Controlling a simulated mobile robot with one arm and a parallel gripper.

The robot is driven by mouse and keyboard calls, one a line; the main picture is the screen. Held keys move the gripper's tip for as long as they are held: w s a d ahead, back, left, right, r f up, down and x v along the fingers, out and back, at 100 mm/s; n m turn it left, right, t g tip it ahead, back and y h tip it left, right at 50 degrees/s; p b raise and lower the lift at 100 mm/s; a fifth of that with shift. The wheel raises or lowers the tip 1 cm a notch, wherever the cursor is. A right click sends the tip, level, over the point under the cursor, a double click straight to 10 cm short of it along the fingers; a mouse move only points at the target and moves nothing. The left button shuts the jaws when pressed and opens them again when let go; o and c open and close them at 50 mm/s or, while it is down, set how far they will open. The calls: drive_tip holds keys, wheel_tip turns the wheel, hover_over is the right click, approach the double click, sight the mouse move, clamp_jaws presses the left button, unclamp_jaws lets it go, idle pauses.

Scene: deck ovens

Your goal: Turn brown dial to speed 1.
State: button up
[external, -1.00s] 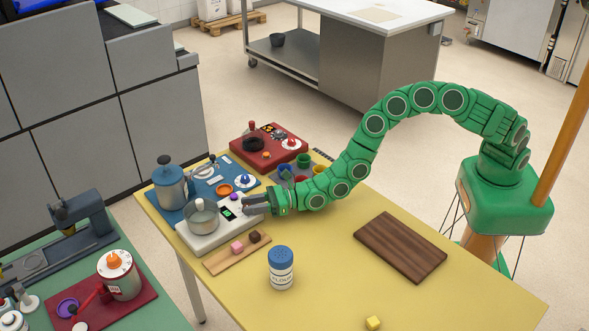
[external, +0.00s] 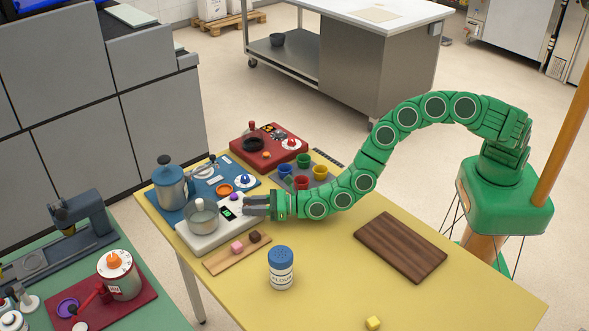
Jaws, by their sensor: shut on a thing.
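A white appliance (external: 190,235) stands near the left edge of the yellow table. It carries a small glass-sided pot (external: 202,216), a green display (external: 228,213) and a purple button (external: 234,197). My gripper (external: 256,206) reaches in from the right to the appliance's right end, with its fingers closed low over that end. No brown dial shows clearly; the fingers cover the spot they grip, so the held part and its setting are hidden. From its place, the grip appears to be on the appliance's dial.
Behind are a blue panel with a kettle (external: 171,184), a red panel (external: 238,154) and a grey tray with coloured cups (external: 303,160). In front are a wooden strip (external: 217,264), a flour shaker (external: 281,268) and a dark board (external: 400,246). The table's middle is clear.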

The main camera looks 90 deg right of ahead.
drive_tip(key=shift+f, duration=0.15)
drive_tip(key=o, duration=1)
drive_tip(key=shift+o, duration=0.2)
drive_tip(key=shift+s, duration=0.1)
drive_tip(key=shift+s+d, duration=0.2)
drive_tip(key=shift+s, duration=1)
drive_tip(key=shift+s+d, duration=0.2)
drive_tip(key=shift+s, duration=2.4)
